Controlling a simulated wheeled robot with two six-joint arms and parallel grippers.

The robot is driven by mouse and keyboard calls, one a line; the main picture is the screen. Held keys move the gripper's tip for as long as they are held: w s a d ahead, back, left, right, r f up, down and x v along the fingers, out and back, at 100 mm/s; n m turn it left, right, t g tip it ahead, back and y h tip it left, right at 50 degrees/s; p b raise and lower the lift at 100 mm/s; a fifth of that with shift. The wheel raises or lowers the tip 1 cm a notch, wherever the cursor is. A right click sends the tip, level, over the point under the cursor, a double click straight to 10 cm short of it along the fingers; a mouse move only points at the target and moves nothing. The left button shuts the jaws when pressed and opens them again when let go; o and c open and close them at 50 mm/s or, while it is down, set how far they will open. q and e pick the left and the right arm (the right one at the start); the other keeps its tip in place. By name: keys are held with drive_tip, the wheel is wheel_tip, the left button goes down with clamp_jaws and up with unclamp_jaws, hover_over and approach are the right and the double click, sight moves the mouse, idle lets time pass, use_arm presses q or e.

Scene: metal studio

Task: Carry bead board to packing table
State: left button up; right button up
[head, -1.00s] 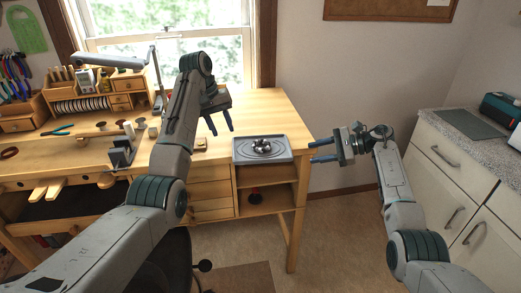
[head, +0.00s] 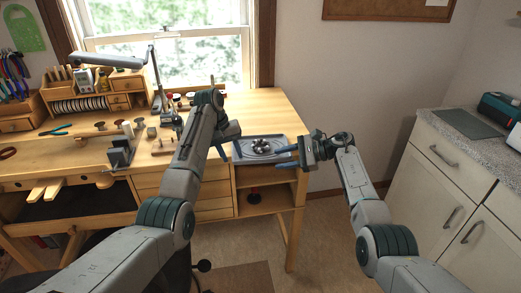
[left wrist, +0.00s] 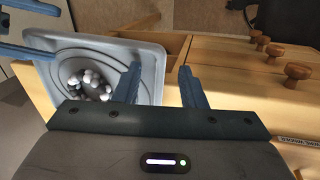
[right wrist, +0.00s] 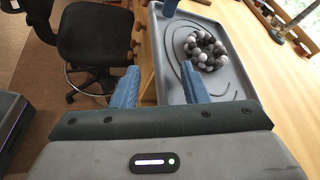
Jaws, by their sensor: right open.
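The bead board (head: 250,159) is a grey tray with a pile of black, grey and white beads (head: 262,146) on it. It lies flat at the right end of the wooden workbench. My left gripper (head: 226,148) is open at its left edge; in the left wrist view its fingers (left wrist: 160,84) stand to either side of the board's rim (left wrist: 158,62). My right gripper (head: 283,159) is open at the right edge; in the right wrist view its fingers (right wrist: 160,86) straddle the near rim (right wrist: 157,60). Contact with the board cannot be told. I cannot identify a packing table.
The workbench (head: 265,105) holds tools, spools and a lamp to the left. Open shelves and drawers (head: 185,190) are below. A black chair (right wrist: 90,40) is close by. Floor between is clear.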

use_arm(q)
clamp_jaws()
use_arm(e)
clamp_jaws()
use_arm(q)
drive_tip(key=shift+r, duration=0.15)
use_arm(e)
drive_tip(key=shift+r, duration=0.15)
